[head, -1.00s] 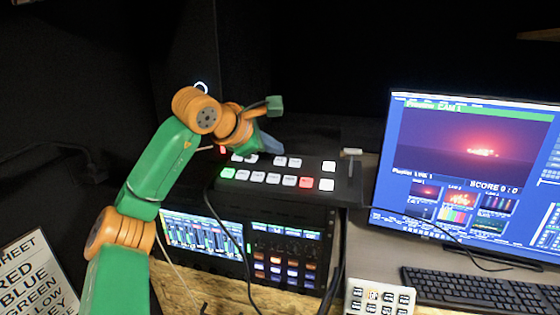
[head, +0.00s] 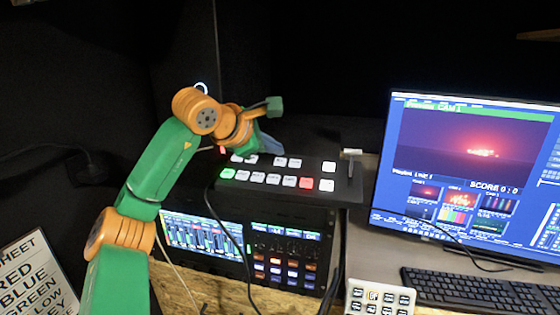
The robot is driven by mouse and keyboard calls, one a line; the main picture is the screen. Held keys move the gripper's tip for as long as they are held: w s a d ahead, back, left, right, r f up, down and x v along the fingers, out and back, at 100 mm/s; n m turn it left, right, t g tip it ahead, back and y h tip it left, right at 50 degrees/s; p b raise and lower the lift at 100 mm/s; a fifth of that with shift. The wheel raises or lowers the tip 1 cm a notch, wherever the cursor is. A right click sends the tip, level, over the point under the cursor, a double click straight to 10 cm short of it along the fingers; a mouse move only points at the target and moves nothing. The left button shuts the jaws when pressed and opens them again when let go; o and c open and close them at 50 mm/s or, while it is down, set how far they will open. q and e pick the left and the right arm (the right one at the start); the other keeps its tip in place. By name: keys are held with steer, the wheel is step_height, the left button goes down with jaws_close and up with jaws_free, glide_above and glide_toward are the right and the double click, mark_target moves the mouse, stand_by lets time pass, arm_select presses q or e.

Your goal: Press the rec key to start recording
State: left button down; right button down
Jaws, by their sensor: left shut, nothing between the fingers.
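The black switcher panel (head: 345,190) has rows of white keys, one green key (head: 228,174) and one red key (head: 306,183). A small red-lit spot (head: 222,150) shows at its back left, beside my arm. I cannot read which key is marked rec. My left gripper (head: 270,146) is shut and empty, over the back left of the panel. Its wrist hides part of the back key row. I cannot tell whether its fingertips touch anything. My right gripper is not in view.
A monitor (head: 460,180) and a black keyboard (head: 480,292) stand at the right. A small white keypad (head: 380,298) sits at the front. A rack unit with screens (head: 200,232) is below the panel. Black cables (head: 228,228) hang across the rack front.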

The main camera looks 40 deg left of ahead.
arm_select(q)
steer(key=shift+f, duration=0.1)
stand_by(0.4)
steer(key=shift+w+f, duration=0.1)
steer(key=shift+f, duration=0.2)
steer(key=shift+a+f+b, duration=0.1)
steer(key=shift+f+b, duration=0.35)
stand_by(0.5)
steer(key=shift+r, duration=0.15)
steer(key=shift+r+p, duration=0.7)
steer(key=shift+p, duration=0.15)
steer(key=shift+r+p, duration=0.5)
steer(key=shift+r, duration=0.05)
steer(key=r+p, duration=0.1)
steer(key=s+r+p, duration=0.1)
steer(key=r+p, duration=0.1)
steer(key=shift+s+d+r, duration=0.15)
steer(key=shift+d+r, duration=0.25)
